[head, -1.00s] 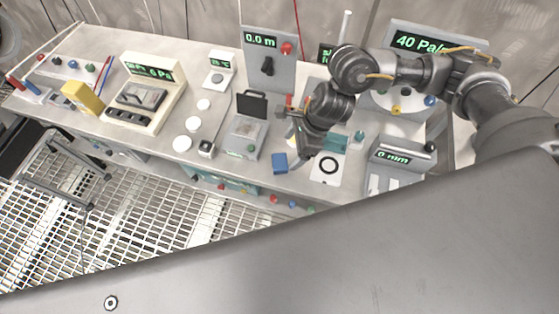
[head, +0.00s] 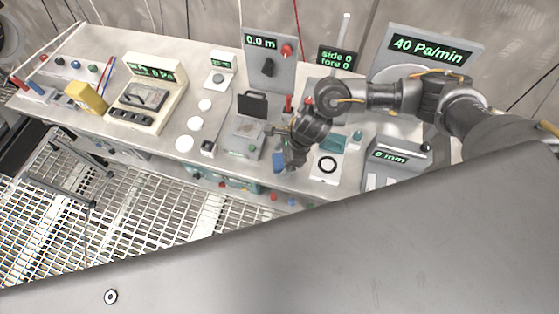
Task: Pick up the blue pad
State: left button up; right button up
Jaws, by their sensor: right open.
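The blue pad (head: 278,161) is a small blue block at the front edge of the grey bench, left of the white card with a black ring. My right gripper (head: 285,154) is over the bench, right beside and partly over the pad. It is open, and its dark wrist hides part of the pad's right side. I cannot tell whether the fingers touch the pad. My left gripper is not in view.
A grey box with an open dark lid (head: 247,133) stands just left of the gripper. The white ring card (head: 327,167) and a teal block (head: 333,142) lie to the right. A grey "0 mm" device (head: 394,163) stands further right. Metal grating lies below the bench's front edge.

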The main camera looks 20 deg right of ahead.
jog(key=c, duration=1.1)
jog(key=shift+c, duration=0.2)
jog(key=shift+r+b, duration=0.35)
jog(key=shift+r, duration=0.15)
jog(key=s+a+r+p, duration=0.2)
jog(key=s+r+p, duration=0.1)
jog(key=s+r, duration=0.9)
jog(key=shift+s+a, duration=0.3)
jog(key=shift+s, duration=0.6)
